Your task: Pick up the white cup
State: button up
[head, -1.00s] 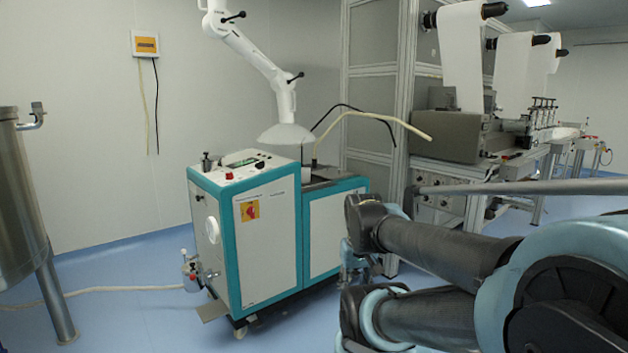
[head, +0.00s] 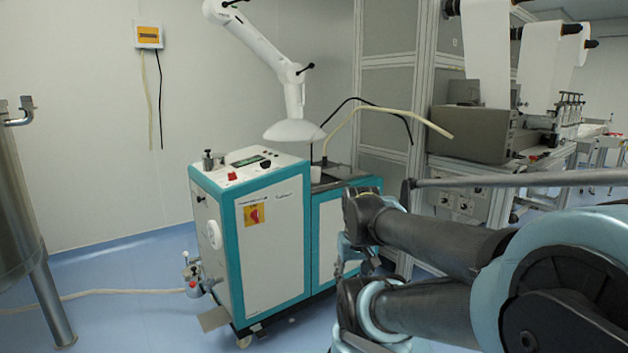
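A small white object that looks like the white cup (head: 316,176) stands on the lower top of the teal and white machine (head: 275,250). It is partly hidden behind the machine's taller front box, so I see only a little of it. My arm is folded at the right of the head view. What looks like my gripper (head: 350,258) hangs at the end of the arm, in front of the machine's right side in the picture and well below the white object. Its fingers are dark, small and partly covered by my arm links, and I cannot tell whether they are open.
A white fume extractor hood (head: 294,130) hangs over the machine top, with a cream hose (head: 385,112) beside it. A steel tank (head: 20,200) stands at the left. A hose (head: 110,293) lies on the blue floor. Grey cabinets (head: 385,100) stand behind.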

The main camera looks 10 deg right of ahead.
aim_at(315, 171)
jog(key=z, duration=0.75)
jog(key=i, duration=1.6)
jog(key=u, duration=0.1)
